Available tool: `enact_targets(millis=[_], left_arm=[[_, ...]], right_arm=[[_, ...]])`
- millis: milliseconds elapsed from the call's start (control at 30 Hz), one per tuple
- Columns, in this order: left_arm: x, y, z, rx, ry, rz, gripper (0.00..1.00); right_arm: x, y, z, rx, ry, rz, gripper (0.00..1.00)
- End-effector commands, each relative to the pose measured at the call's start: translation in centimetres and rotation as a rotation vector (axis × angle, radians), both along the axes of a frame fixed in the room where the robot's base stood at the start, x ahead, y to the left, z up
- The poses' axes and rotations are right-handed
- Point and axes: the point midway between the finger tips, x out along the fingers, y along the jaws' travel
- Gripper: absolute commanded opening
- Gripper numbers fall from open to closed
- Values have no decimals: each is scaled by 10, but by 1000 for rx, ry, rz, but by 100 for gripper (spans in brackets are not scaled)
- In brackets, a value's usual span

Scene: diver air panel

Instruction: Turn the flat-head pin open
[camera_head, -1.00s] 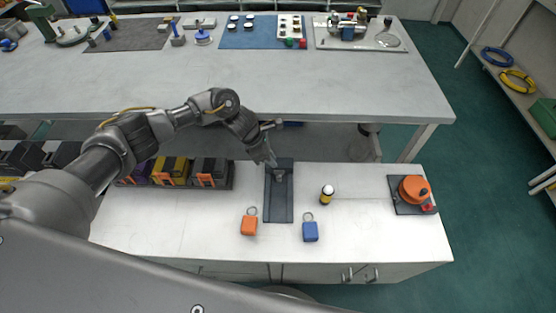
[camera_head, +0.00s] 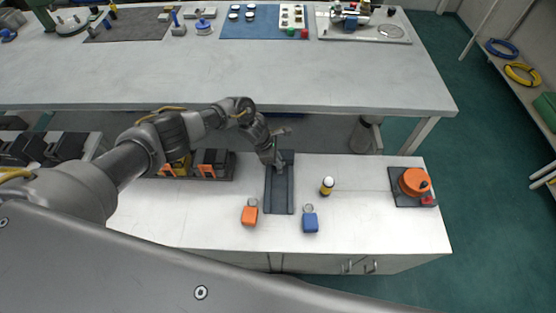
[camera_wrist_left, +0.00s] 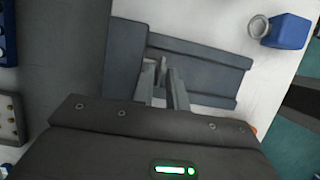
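A dark grey channel-shaped fixture (camera_head: 280,195) lies on the white cabinet top; it also shows in the left wrist view (camera_wrist_left: 205,72). My left gripper (camera_head: 274,160) is at its far end, pointing down. In the left wrist view the two fingers (camera_wrist_left: 162,85) stand a little apart over the fixture. A small grey piece (camera_wrist_left: 161,68), possibly the flat-head pin, shows between the fingertips. I cannot tell whether the fingers touch it. In the head view my gripper hides that spot. My right gripper is not in view.
A small yellow-and-black bottle (camera_head: 326,187) stands to the right, then an orange round device (camera_head: 413,182). A block rack (camera_head: 212,165) is left. A long workbench (camera_head: 330,85) stands behind.

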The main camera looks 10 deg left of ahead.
Motion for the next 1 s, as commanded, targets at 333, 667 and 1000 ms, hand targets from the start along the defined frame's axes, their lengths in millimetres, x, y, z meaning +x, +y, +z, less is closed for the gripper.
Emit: enact_targets(millis=[333,667,1000], left_arm=[[1,-4,-8,0,0,-1,15],[1,-4,-8,0,0,-1,0],[0,-4,-8,-1,-1,55,0]], right_arm=[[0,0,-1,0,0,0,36],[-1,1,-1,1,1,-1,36],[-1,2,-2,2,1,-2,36]])
